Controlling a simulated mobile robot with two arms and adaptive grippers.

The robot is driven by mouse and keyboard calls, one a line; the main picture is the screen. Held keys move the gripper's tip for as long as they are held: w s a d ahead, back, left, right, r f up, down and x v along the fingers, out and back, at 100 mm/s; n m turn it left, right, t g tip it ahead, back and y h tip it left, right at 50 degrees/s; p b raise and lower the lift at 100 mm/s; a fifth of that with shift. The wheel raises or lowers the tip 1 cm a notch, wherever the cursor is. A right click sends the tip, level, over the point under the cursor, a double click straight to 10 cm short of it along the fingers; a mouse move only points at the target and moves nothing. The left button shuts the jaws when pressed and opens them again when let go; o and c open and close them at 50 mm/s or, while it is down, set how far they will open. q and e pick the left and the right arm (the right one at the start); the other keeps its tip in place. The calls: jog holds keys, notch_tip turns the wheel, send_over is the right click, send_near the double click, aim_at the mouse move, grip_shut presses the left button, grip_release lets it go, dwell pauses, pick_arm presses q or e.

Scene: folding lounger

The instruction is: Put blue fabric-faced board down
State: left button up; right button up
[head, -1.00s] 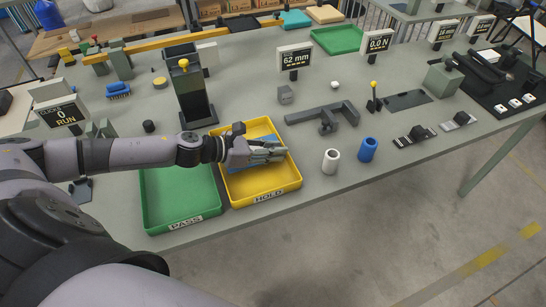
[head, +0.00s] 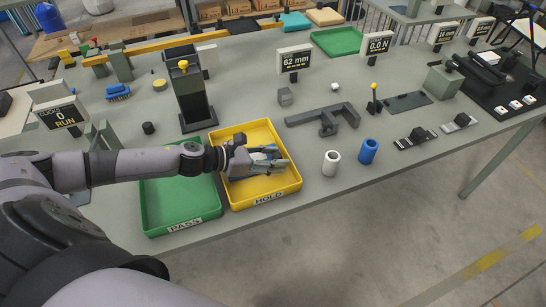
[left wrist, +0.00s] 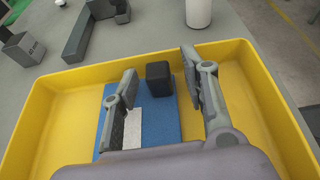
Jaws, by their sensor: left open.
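The blue fabric-faced board (left wrist: 168,125) lies in the yellow HOLD tray (left wrist: 48,118), with a dark block-shaped grip (left wrist: 158,77) and a pale patch on it. My left gripper (left wrist: 157,82) is open, one finger on each side of the dark grip, with gaps visible. In the head view my left gripper (head: 279,159) is low inside the yellow tray (head: 237,198) and covers most of the board; only a little blue shows by the fingers. The near part of the board is hidden by the gripper body in the wrist view. My right gripper is not in view.
The green PASS tray (head: 160,215) stands just left of the yellow tray. A dark stand with a yellow knob (head: 193,95) is behind. A white cylinder (head: 331,163) and a blue cylinder (head: 368,151) stand to the right. The tray's raised rim surrounds the gripper.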

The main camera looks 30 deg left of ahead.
pick_arm(q)
jog(key=shift+r, duration=0.2)
jog(key=shift+s+a+f, duration=0.1)
jog(key=shift+s+a, duration=0.05)
jog(key=shift+a, duration=0.05)
jog(key=b+v, duration=0.1)
jog(key=v, duration=0.2)
jog(key=shift+f, duration=0.15)
jog(key=shift+b+v, duration=0.6)
jog(key=shift+v, duration=0.8)
jog(key=shift+s+a+r+p, duration=0.1)
jog(key=shift+s+r+p, duration=0.1)
jog(key=shift+r+p, duration=0.2)
jog(key=shift+p+v, duration=0.5)
jog(key=shift+v, duration=0.75)
jog(key=shift+s+a+r+p, duration=0.2)
jog(key=shift+s+r+p, duration=0.05)
jog(key=shift+p, duration=0.25)
jog(key=shift+p+v, duration=0.55)
jog(key=shift+v, duration=0.45)
